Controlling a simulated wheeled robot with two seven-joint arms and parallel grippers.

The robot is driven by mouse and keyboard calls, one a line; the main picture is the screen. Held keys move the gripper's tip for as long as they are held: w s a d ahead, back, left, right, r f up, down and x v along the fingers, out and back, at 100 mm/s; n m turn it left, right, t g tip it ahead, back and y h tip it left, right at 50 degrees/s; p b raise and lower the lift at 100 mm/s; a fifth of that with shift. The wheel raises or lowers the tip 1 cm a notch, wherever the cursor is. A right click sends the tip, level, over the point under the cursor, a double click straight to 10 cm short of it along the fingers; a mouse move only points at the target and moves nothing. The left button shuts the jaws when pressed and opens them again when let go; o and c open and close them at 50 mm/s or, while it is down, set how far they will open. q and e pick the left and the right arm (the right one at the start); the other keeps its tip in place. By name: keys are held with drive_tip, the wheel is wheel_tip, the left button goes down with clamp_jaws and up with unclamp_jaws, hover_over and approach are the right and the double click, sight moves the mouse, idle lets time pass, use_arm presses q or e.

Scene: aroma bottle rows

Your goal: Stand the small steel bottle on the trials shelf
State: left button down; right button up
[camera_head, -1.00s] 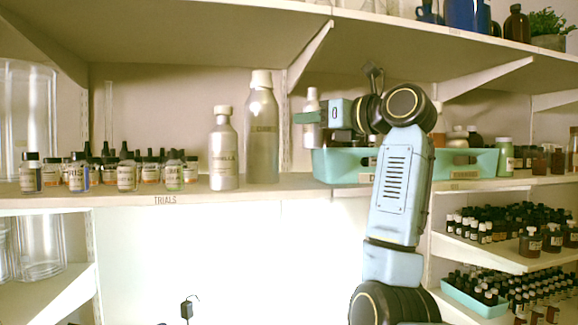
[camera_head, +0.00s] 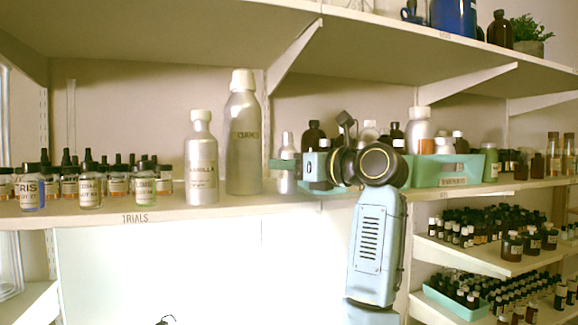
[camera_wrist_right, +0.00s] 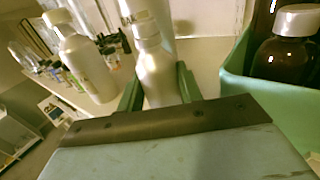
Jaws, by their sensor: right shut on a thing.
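The small steel bottle (camera_head: 287,179) is upright in my right gripper (camera_head: 287,164), between the tall steel bottle and the green tray. My right gripper is shut on it; the green fingers (camera_wrist_right: 157,97) clasp its body in the right wrist view, where the bottle (camera_wrist_right: 156,68) also shows. Its base is close to the shelf surface; I cannot tell whether it touches. The trials shelf (camera_head: 100,222) has a TRIALS label on its front edge. My left gripper is not in view.
The vanilla bottle (camera_head: 201,160) and the tall steel bottle (camera_head: 243,135) stand left of my gripper. Several small dropper bottles (camera_head: 90,185) stand farther left. The green tray (camera_head: 440,172) with bottles is on the right. A shelf bracket (camera_head: 294,54) hangs above.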

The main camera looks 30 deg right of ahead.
drive_tip(key=shift+w+f, duration=0.15)
drive_tip(key=shift+f, duration=0.3)
drive_tip(key=o, duration=1)
drive_tip(key=shift+f, duration=0.15)
drive_tip(key=shift+r, duration=0.3)
drive_tip(key=shift+b+v, duration=2.05)
drive_tip(key=shift+v, duration=4.05)
